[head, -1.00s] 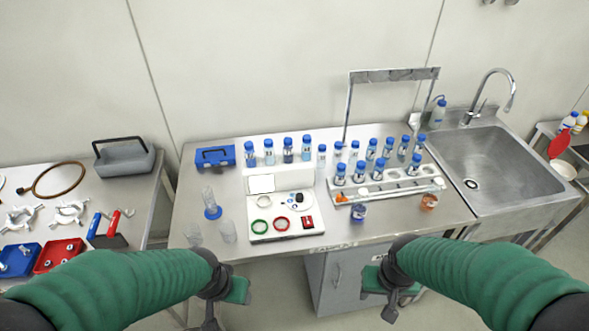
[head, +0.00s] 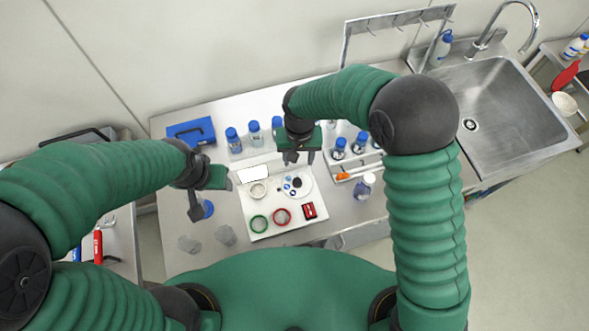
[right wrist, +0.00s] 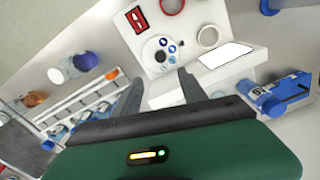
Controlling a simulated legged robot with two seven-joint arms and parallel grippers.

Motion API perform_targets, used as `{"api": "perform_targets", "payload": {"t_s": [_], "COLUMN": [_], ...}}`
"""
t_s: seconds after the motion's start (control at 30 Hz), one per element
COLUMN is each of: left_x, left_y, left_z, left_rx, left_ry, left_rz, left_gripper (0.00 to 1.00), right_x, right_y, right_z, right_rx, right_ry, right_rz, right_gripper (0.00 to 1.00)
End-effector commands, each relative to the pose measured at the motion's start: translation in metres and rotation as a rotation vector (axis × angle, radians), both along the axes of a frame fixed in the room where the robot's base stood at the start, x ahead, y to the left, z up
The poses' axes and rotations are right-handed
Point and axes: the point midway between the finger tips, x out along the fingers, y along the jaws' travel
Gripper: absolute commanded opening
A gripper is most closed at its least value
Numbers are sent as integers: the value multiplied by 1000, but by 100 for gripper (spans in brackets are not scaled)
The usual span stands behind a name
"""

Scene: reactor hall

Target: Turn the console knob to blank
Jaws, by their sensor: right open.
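The white console (head: 256,229) lies on the steel bench in the head view. Its small black knob (head: 296,182) sits on a round white dial with blue marks; it also shows in the right wrist view (right wrist: 162,42). My right gripper (head: 297,160) is open and empty, just behind the dial in the head view. In the right wrist view its two spread fingers (right wrist: 160,90) point toward the console, apart from the knob. My left gripper (head: 212,196) looks open and empty, at the console's left side. The dial's mark labels are too small to read.
The console also carries a blank white screen (head: 253,173), a green ring (head: 259,223), a red ring (head: 282,215) and a red switch (head: 310,210). Blue-capped bottles stand behind and right of it. A blue box (head: 191,132) is at back left; clear glasses (head: 226,235) stand front left.

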Motion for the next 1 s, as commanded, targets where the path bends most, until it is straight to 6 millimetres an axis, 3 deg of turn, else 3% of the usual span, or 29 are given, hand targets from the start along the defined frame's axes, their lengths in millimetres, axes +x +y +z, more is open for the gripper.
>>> {"api": "perform_targets", "payload": {"t_s": [0.5, 0.7, 0.93, 1.0], "left_x": [0, 1, 0, 0], "left_y": [0, 0, 0, 0], "left_z": [43, 46, 45, 45], "left_rx": [0, 0, 0, 0], "left_ry": [-1, -1, -1, -1], "left_rz": [0, 0, 0, 0], "left_gripper": [56, 56, 56, 56], "right_x": [1, 1, 2, 2], "right_y": [4, 3, 3, 3], "right_z": [-126, -146, -148, -148], "right_rx": [-5, -3, -2, -3], "right_ry": [5, 2, 2, 2], "right_rz": [0, 1, 0, 0], "right_gripper": [50, 50, 50, 42]}}
